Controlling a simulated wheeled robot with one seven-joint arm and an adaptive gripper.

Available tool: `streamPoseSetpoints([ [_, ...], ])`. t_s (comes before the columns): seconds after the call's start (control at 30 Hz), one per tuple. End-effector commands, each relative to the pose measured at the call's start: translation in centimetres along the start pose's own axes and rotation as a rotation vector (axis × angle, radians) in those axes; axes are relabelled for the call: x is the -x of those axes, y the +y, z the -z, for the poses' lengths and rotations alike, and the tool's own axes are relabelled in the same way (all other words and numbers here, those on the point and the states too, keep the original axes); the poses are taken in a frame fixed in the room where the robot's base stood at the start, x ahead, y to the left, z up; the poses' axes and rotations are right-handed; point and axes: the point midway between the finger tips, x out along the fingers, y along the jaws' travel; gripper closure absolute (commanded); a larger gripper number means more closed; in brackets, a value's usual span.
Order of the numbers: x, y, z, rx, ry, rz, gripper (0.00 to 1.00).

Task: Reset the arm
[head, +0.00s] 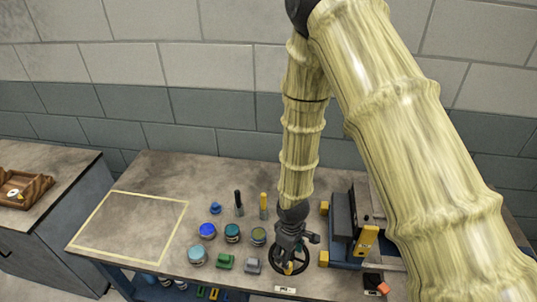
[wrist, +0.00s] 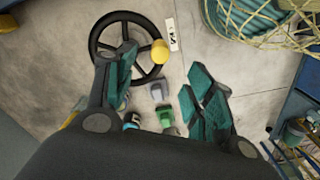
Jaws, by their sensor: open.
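My arm comes down from the top right in the head view, bent at the top, over the workbench (head: 150,180). My gripper (head: 289,258) points down over the bench and overlaps a black handwheel (head: 305,262). In the wrist view my gripper (wrist: 163,82) has its teal-padded fingers spread apart, with nothing held between them. The handwheel (wrist: 98,25) with its yellow knob (wrist: 160,51) lies beyond the left finger, which covers part of its rim. I cannot tell whether the finger touches it.
Several jars (head: 207,231), a green block (head: 225,262) and a grey block (head: 252,265) stand left of my gripper. A blue-and-black machine with yellow parts (head: 366,241) stands close on the right. A taped rectangle (head: 186,212) at the bench's left is empty. A wooden tray (head: 40,186) sits on the left cabinet.

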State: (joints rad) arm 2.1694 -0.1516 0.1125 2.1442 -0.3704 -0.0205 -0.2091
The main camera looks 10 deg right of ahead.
Motion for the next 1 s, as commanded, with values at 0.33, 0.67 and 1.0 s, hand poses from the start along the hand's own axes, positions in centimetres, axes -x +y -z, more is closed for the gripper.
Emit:
streamPoseSetpoints([
  [0.33,-4.1,-2.6,-4.7,-0.164,0.02,0.058,0.46],
  [0.67,-9.7,-7.3,-15.6,-0.539,0.03,0.081,0.46],
  [1.0,-11.4,-9.9,-23.8,-0.77,0.006,0.024,0.46],
])
